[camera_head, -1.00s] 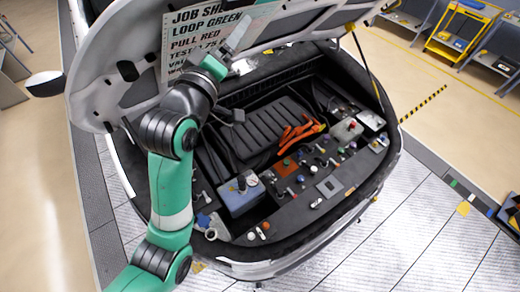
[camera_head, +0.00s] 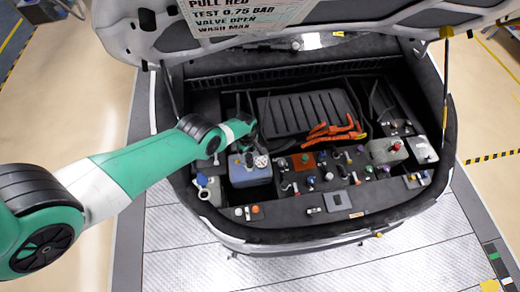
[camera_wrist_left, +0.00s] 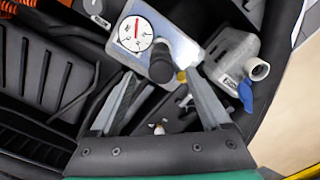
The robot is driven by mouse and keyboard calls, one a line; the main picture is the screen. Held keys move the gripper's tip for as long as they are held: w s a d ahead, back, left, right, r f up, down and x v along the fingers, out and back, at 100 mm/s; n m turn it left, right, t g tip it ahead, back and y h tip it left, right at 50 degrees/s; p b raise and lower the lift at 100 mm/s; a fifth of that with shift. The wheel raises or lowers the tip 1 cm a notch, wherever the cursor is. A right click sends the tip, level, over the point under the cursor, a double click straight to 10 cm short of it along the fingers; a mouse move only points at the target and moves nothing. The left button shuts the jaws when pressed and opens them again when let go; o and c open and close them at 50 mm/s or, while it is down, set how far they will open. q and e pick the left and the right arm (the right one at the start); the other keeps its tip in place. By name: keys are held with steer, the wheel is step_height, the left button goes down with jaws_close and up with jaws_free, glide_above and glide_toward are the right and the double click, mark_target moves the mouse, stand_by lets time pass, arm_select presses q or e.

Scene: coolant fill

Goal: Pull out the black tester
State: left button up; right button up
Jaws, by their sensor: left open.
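The black tester (camera_wrist_left: 162,62), a short black cylinder, stands on a grey-blue reservoir beside a round white gauge (camera_wrist_left: 136,33) with a red needle. In the head view the tester (camera_head: 249,158) stands on the reservoir (camera_head: 237,176), left of the gauge. My left gripper (camera_wrist_left: 160,78) is open, with its fingers spread on either side of the tester's line in the wrist view. I see no contact with it. In the head view the left gripper (camera_head: 248,135) is over the back of the reservoir, partly hidden by its wrist. My right gripper is not in view.
A grey bottle (camera_wrist_left: 232,58) with a blue cap stands close to the reservoir. Several knobs and levers fill the panel to the right. The raised hood with a printed sheet (camera_head: 245,14) hangs above.

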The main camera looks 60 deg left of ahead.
mark_target(256, 163)
arm_select(q)
steer(key=shift+s+a, duration=0.1)
steer(key=shift+s, duration=0.1)
step_height(256, 163, down, 8)
steer(key=b, duration=0.7)
steer(key=shift+w+r+b, duration=0.1)
steer(key=shift+r+b, duration=0.05)
steer(key=shift+b, duration=0.15)
steer(key=shift+r, duration=0.1)
steer(key=shift+c, duration=0.2)
jaws_close()
steer(key=c, duration=0.8)
jaws_free()
jaws_close()
steer(key=shift+r+p, duration=0.35)
steer(key=shift+p, duration=0.1)
